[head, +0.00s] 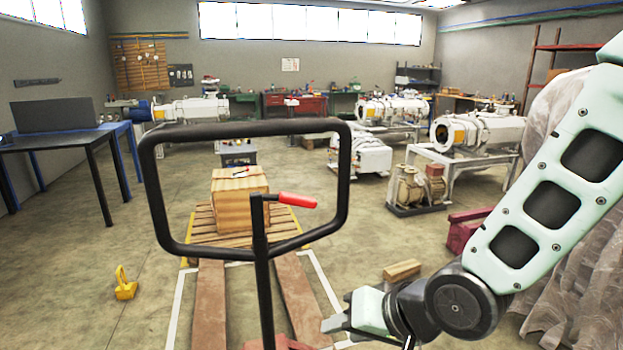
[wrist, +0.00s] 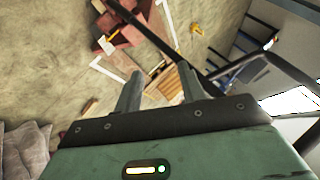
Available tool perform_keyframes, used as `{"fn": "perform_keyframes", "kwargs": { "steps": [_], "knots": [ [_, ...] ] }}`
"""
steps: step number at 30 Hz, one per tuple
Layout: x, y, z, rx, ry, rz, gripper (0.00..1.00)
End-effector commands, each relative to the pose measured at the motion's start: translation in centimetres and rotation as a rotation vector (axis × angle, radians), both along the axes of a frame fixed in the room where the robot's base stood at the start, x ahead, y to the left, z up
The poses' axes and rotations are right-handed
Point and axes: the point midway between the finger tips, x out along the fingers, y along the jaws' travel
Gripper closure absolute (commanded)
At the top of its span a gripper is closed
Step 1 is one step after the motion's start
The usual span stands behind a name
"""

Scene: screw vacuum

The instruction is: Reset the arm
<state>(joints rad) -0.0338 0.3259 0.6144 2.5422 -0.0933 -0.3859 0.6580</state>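My gripper (head: 338,323) is low in the head view, right of the middle, at the end of my pale green arm, which reaches in from the right. In the wrist view my gripper (wrist: 159,75) shows two grey fingers standing apart, with nothing held between them. A black loop handle (head: 345,190) with a red lever (head: 297,200) stands upright in front of the head camera, left of my gripper. I cannot tell whether the gripper touches anything; it appears clear of the handle.
A wooden box (head: 238,195) sits on a pallet (head: 205,226) beyond the handle. A yellow object (head: 125,285) lies on the floor at left. A blue table (head: 60,140) stands at left. Wrapped sheeting (head: 575,285) is at right, behind my arm. White machines stand at the back.

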Motion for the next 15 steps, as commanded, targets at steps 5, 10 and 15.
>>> {"fn": "perform_keyframes", "kwargs": {
  "steps": [5,10,15],
  "knots": [
    [-5.4,-2.9,1.6,-0.347,0.048,0.239,0.6],
    [-10.7,-5.9,3.9,-0.556,0.141,0.455,0.6],
    [-14.3,-7.7,5.6,-0.641,0.217,0.6,0.6]
  ]
}}
